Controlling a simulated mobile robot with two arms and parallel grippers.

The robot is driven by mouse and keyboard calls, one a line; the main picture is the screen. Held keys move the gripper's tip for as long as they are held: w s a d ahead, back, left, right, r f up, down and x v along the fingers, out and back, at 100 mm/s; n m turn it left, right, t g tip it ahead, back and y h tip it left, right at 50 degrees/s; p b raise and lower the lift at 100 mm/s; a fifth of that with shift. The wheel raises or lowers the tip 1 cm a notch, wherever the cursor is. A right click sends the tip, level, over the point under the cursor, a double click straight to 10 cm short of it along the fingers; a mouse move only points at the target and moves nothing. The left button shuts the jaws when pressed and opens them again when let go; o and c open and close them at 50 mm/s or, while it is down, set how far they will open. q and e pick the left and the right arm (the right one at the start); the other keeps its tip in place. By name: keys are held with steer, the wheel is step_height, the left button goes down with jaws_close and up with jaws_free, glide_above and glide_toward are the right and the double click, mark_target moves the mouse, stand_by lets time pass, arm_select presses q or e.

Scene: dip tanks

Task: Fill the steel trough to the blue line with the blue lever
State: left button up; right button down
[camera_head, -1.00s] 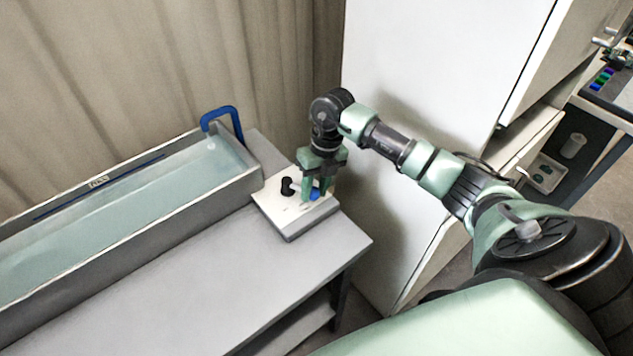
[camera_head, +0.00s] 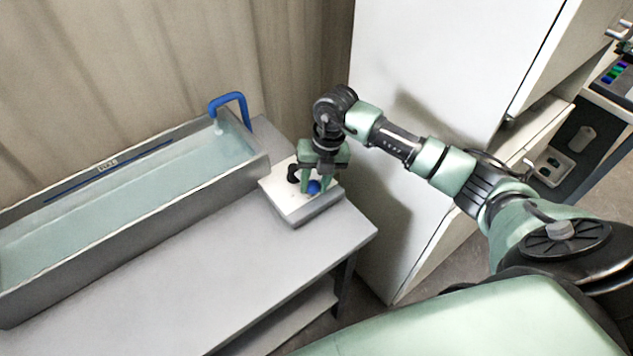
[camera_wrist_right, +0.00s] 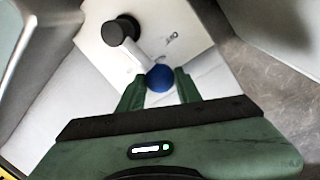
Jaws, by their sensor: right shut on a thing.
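The steel trough (camera_head: 140,232) on the left holds pale water (camera_head: 125,205). The blue line (camera_head: 150,153) runs along its inner back wall, with the water surface a little below it. A blue spout (camera_head: 230,97) arches over the far right end, with a pale patch of water under its mouth. The blue lever's ball knob (camera_head: 314,187) is on a white control box (camera_head: 292,212); its pale arm reaches from a black pivot (camera_wrist_right: 121,30) in the wrist view. My right gripper (camera_wrist_right: 158,80) is shut on the blue knob. My left gripper is not in view.
The trough and box stand on a grey table (camera_head: 215,265), whose front is clear. A tall white cabinet (camera_head: 430,75) stands close to the right of the box. A beige curtain (camera_head: 130,60) hangs behind.

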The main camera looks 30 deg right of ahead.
steer(key=shift+w+r, duration=0.15)
steer(key=c, duration=1)
jaws_free()
steer(key=r, duration=0.2)
steer(key=d+r+b, duration=0.1)
steer(key=r, duration=0.4)
steer(key=shift+s+d+r+b, duration=0.2)
steer(key=shift+s+r+b, duration=0.1)
steer(key=shift+s, duration=0.05)
steer(key=shift+a, duration=0.1)
